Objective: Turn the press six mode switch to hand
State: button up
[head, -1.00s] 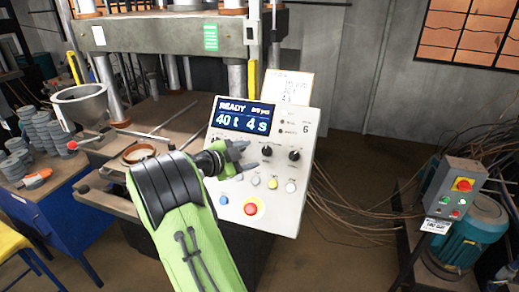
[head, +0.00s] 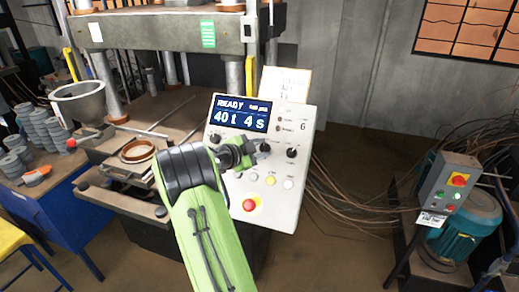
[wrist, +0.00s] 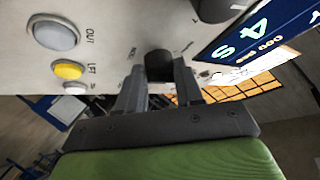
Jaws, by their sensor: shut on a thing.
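The press six control panel (head: 268,206) is a tilted pale box with a lit READY display (head: 242,114) and a 6 at its upper right. The black middle knob, taken as the mode switch, shows in the wrist view (wrist: 159,65) between my fingertips. My gripper (head: 259,150) is shut on this knob, and its fingers also show in the wrist view (wrist: 158,82). The fingers hide part of the knob in the head view. Its setting and the small lettering around it cannot be read.
Another black knob (head: 292,153) is close on the right. A yellow button (head: 270,180), a white button (head: 288,184) and a red stop button (head: 249,205) lie below. A motor with a switch box (head: 452,187) stands at the right, beyond loose cables.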

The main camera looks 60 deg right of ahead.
jog(key=shift+f+b, duration=0.15)
jog(key=shift+b, duration=0.45)
jog(key=shift+f+n+t+h+b, duration=0.15)
jog(key=shift+n+t+h+b, duration=0.2)
jog(key=shift+n+b, duration=0.55)
jog(key=n+b, duration=0.1)
jog(key=b, duration=0.1)
jog(key=n+t+b, duration=0.1)
jog(key=b, duration=0.2)
jog(key=shift+s+f+t+h, duration=0.15)
jog(key=shift+s+t+h, duration=0.1)
jog(key=shift+h, duration=0.1)
jog(key=n+t+b, duration=0.1)
jog(key=n+b, duration=0.2)
jog(key=shift+a+t+h, duration=0.1)
jog(key=shift+t+h, duration=0.2)
jog(key=shift+s+r+n+t+b, duration=0.15)
jog(key=shift+n+t+b, duration=0.35)
jog(key=shift+n, duration=0.55)
jog(key=shift+r+n+t+b, duration=0.1)
jog(key=shift+n+t+b, duration=0.4)
jog(key=shift+n, duration=0.55)
jog(key=o, duration=1)
jog(key=shift+a, duration=0.1)
